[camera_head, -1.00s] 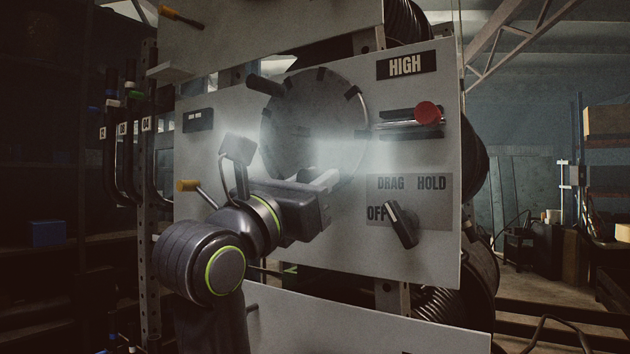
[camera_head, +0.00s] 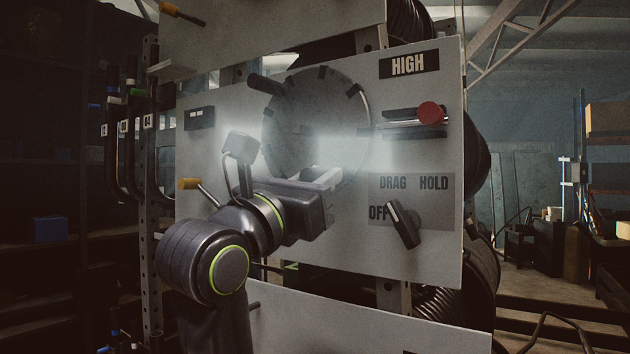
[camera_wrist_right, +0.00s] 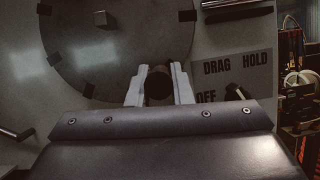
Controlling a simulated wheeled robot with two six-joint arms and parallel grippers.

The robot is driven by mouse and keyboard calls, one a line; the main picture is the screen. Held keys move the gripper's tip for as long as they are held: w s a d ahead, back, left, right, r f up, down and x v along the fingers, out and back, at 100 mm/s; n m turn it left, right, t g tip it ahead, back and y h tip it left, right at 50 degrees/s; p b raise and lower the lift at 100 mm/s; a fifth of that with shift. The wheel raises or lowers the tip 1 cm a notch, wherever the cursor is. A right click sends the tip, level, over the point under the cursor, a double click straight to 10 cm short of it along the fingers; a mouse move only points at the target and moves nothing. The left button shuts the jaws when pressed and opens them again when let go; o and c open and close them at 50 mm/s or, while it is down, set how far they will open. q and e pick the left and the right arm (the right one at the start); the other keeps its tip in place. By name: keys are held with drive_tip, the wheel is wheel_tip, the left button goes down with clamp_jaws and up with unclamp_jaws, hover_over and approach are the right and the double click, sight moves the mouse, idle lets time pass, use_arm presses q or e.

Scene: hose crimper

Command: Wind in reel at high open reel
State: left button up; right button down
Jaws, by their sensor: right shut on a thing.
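The high reel shows as a round grey disc (camera_head: 305,125) with dark tabs round its rim, on the panel marked HIGH (camera_head: 408,65). A dark rod (camera_head: 266,85) sticks out at its upper left. My right gripper (camera_head: 322,178) is at the disc's lower right; its pale fingers are shut on a dark round handle (camera_wrist_right: 158,82), seen end-on in the right wrist view. A red knob (camera_head: 431,113) sits at the right end of a slot. My left gripper is out of view.
Another panel (camera_head: 270,25) is above and one (camera_head: 320,322) below. Dark hoses (camera_head: 118,150) hang at the left. Shelving with boxes (camera_head: 610,118) stands far right.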

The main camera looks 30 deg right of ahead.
drive_tip(key=shift+s+r, duration=0.25)
drive_tip(key=shift+r, duration=0.3)
drive_tip(key=shift+s+d, duration=0.1)
drive_tip(key=c, duration=1.6)
unclamp_jaws()
drive_tip(key=o, duration=0.3)
drive_tip(key=shift+s+d+f, duration=0.1)
drive_tip(key=shift+f, duration=0.05)
drive_tip(key=shift+f, duration=0.1)
drive_tip(key=shift+a+f+b, duration=0.3)
drive_tip(key=shift+a+f, duration=0.05)
drive_tip(key=shift+a, duration=0.2)
drive_tip(key=b+v, duration=1.1)
drive_tip(key=v, duration=0.5)
